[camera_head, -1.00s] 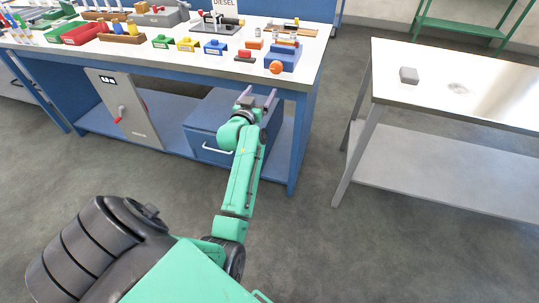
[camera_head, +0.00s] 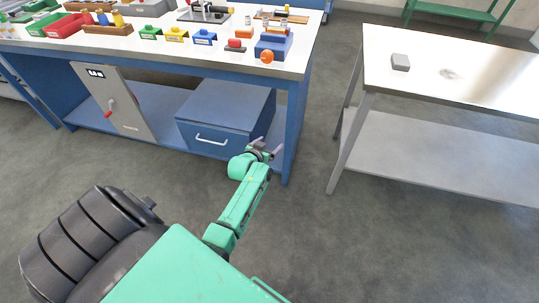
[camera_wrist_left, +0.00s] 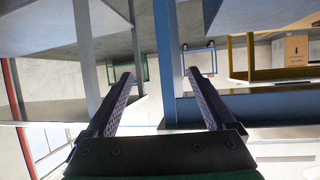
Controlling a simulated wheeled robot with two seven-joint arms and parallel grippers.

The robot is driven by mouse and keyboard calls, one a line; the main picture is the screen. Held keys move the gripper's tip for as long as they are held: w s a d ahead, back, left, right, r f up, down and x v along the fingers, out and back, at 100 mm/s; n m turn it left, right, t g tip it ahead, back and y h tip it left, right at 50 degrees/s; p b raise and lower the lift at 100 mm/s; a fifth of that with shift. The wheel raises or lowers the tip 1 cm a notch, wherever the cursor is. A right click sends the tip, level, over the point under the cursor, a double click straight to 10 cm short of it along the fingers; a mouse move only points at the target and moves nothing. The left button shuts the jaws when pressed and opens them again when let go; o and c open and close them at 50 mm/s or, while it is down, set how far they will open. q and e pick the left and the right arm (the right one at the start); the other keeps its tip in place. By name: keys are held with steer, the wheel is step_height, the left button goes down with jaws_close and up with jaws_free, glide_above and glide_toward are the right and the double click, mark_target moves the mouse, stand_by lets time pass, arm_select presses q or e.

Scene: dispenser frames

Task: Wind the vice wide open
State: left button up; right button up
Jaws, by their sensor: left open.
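A small blue block-like device (camera_head: 275,43) with an orange ball (camera_head: 267,57) at its front stands at the right front corner of the blue workbench. It looks like the vice, but its jaws are too small to make out. My left gripper (camera_head: 265,148) is open and empty, well below the bench top, by the right end of the lower shelf near the bench leg. In the left wrist view its two fingers (camera_wrist_left: 159,75) stand apart with nothing between them. The vice is not recognisable in that view. My right gripper is not in view.
The workbench top (camera_head: 140,50) carries coloured bins and small blocks. A blue drawer box (camera_head: 225,118) and a grey cabinet (camera_head: 112,98) stand below. At right, a separate table (camera_head: 430,75) holds a grey block (camera_head: 400,62). Open floor lies between bench and table.

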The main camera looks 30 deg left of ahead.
arm_select(q)
steer(key=shift+m+g+h, duration=0.3)
steer(key=shift+g, duration=0.2)
steer(key=f, duration=0.1)
steer(key=s+d+f, duration=0.1)
steer(key=f, duration=0.1)
steer(key=s+d+f, duration=0.1)
steer(key=f, duration=0.1)
steer(key=shift+s, duration=0.25)
steer(key=shift+a, duration=0.1)
